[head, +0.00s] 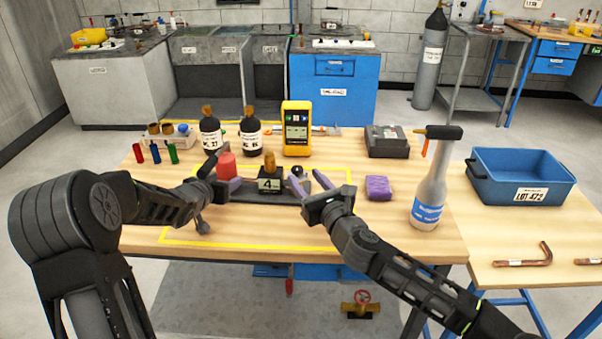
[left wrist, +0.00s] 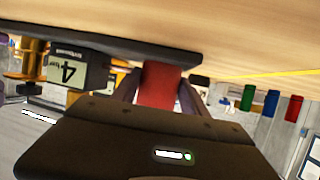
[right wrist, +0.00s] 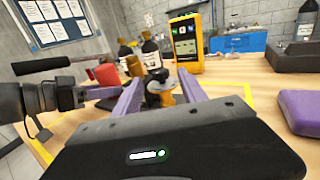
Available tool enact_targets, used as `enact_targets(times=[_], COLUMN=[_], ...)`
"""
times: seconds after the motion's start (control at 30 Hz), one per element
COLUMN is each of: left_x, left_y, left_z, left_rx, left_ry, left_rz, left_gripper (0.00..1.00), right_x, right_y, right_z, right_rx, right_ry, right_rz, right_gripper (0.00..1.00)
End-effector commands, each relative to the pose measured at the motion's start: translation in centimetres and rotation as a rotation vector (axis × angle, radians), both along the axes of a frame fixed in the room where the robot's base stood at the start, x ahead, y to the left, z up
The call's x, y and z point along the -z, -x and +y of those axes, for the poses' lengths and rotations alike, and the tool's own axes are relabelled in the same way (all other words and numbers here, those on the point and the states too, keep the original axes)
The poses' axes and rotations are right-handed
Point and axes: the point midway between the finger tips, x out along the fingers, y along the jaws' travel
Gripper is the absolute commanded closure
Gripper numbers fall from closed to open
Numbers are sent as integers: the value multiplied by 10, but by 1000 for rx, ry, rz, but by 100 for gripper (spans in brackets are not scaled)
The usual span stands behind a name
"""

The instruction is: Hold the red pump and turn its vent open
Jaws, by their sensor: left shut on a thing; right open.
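The red pump (head: 226,164) stands at the left end of a dark base plate (head: 258,197) on the wooden table. My left gripper (head: 228,182) is shut on it; the left wrist view shows the red body (left wrist: 158,86) between the two fingers. A black block labelled 4 (head: 270,184) with a brass top (head: 270,162) sits mid-plate. A round black knob (head: 297,172) is at the plate's right end. My right gripper (head: 308,183) is open, its fingers either side of the knob. The right wrist view shows the knob with brass behind (right wrist: 160,88); contact cannot be told.
Two dark bottles (head: 210,133) and a yellow meter (head: 296,128) stand behind the plate. A purple block (head: 378,188) and a clear bottle with a blue label (head: 430,195) are to the right. A blue crate (head: 522,180) is on the side table.

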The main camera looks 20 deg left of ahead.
Motion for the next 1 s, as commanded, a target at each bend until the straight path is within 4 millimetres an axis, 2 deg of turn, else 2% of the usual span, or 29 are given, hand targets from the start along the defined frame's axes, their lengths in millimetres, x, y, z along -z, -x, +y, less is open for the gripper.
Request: enact_targets(times=[0.1, 0.23, 0.63, 1.0], left_x=[0, 0, 0, -1], left_y=[-1, -1, -1, -1], left_z=[-1, -1, -1, -1], left_rx=[3, 3, 3, 3], left_ry=[1, 1, 1, 0], left_rz=[0, -1, -1, -2], left_gripper=[100, 100, 100, 100], right_x=[0, 0, 0, 0], right_y=[-12, -20, -23, -23], right_z=[13, 22, 25, 25], right_rx=[0, 0, 0, 0], right_ry=[0, 0, 0, 0], right_rz=[0, 0, 0, 0], right_gripper=[51, 51, 51, 82])
